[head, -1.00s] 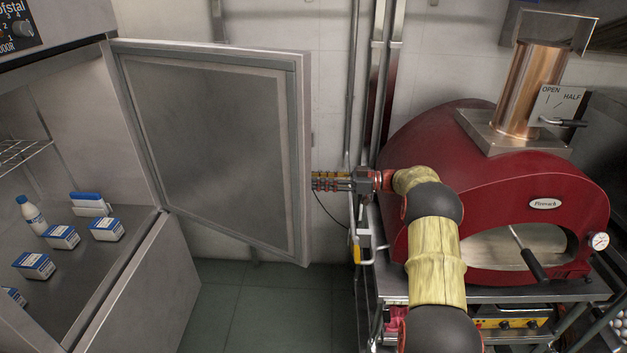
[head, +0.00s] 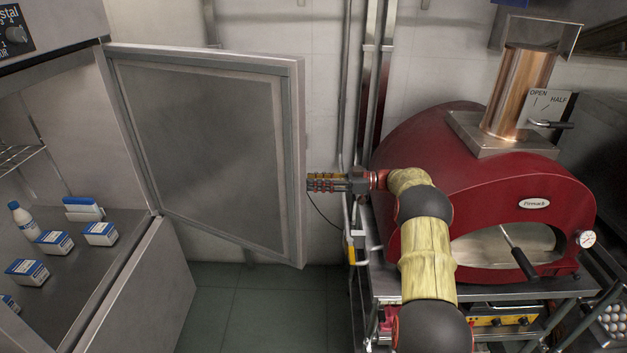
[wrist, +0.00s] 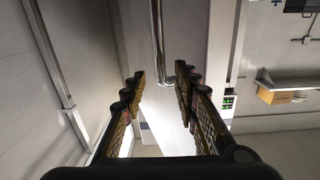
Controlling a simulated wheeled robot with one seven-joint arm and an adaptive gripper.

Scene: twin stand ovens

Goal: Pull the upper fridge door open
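The upper fridge door (head: 205,150) stands wide open in the head view, its grey inner panel facing me. It is hinged at the fridge cabinet on the left. My gripper (head: 312,183) is at the door's free right edge, reaching toward its outer side; its tips are partly hidden by the door. In the wrist view, my gripper's fingers (wrist: 159,76) are spread apart. The chrome door handle (wrist: 157,35) shows in the gap between them, against the door's outer face (wrist: 187,45). I cannot tell whether a finger touches the handle.
The open fridge compartment holds a white bottle (head: 24,220) and several cartons (head: 55,242). A red oven (head: 480,180) stands on a metal stand right of my arm, close to it. Vertical pipes (head: 362,110) run along the wall behind. Green floor (head: 240,310) shows below the door.

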